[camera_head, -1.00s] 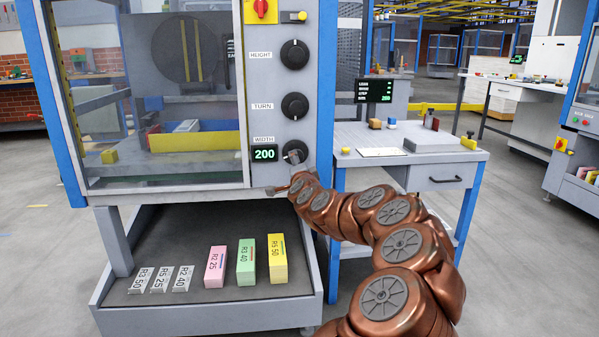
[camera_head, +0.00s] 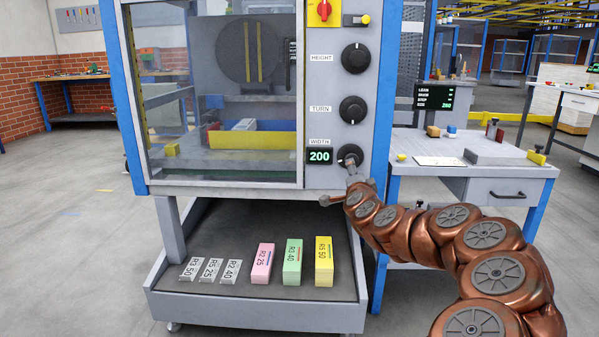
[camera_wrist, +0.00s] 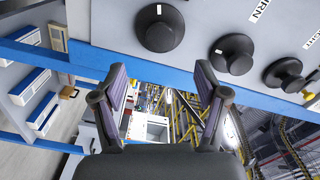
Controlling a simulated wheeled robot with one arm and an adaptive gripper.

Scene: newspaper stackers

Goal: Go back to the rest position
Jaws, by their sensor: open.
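My gripper (camera_head: 352,172) is just below the WIDTH knob (camera_head: 350,155) on the machine's front panel. In the wrist view my gripper (camera_wrist: 161,80) has its two dark fingers spread wide, with nothing between them. Black knobs line the panel above the fingers there, the nearest knob (camera_wrist: 160,28) large and clear of both fingertips. The WIDTH display (camera_head: 319,156) reads 200. The TURN knob (camera_head: 352,110) and HEIGHT knob (camera_head: 355,58) sit higher on the panel.
The lower shelf (camera_head: 250,312) holds pink, green and yellow blocks and several grey labelled plates. A side table (camera_head: 500,172) with small parts and a screen (camera_head: 447,97) stands right of the machine, behind my arm. Open floor (camera_head: 75,220) lies to the left.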

